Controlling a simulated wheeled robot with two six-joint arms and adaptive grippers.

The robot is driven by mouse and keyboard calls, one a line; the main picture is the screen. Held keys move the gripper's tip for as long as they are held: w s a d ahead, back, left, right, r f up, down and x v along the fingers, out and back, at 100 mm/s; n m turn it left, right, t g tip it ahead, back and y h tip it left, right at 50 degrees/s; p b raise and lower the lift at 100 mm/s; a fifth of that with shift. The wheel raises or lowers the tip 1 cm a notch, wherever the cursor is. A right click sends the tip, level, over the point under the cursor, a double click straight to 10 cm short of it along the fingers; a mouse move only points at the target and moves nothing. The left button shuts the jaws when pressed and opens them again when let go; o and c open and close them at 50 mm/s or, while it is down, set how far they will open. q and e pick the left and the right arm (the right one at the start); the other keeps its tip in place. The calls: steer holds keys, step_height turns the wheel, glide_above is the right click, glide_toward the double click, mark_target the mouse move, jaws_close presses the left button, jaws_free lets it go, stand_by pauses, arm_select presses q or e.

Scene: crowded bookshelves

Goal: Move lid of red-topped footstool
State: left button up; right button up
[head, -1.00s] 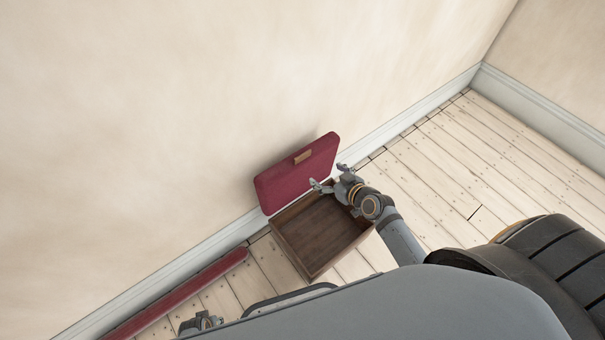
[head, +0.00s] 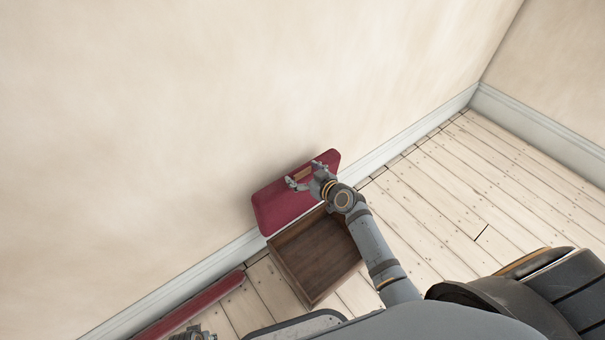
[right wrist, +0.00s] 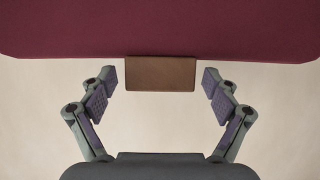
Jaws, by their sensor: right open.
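The footstool's red lid (head: 281,210) stands raised at the back of its open wooden box (head: 318,256), close to the wall. A brown tab (head: 302,174) sits on the lid's upper edge. My right gripper (head: 304,175) is open in front of that edge. In the right wrist view the red lid (right wrist: 160,28) fills the top, and the brown tab (right wrist: 160,73) lies between the spread fingers of my right gripper (right wrist: 160,85), with gaps on both sides. Of my left arm, only a small part (head: 192,333) shows at the bottom edge; its fingers cannot be made out.
A long red-topped piece (head: 190,305) lies along the wall at lower left. The cream wall (head: 150,120) and white baseboard (head: 410,140) are right behind the lid. The plank floor (head: 480,190) to the right is clear.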

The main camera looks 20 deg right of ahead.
steer(key=shift+w, duration=0.1)
steer(key=shift+f, duration=0.1)
steer(key=c, duration=1.7)
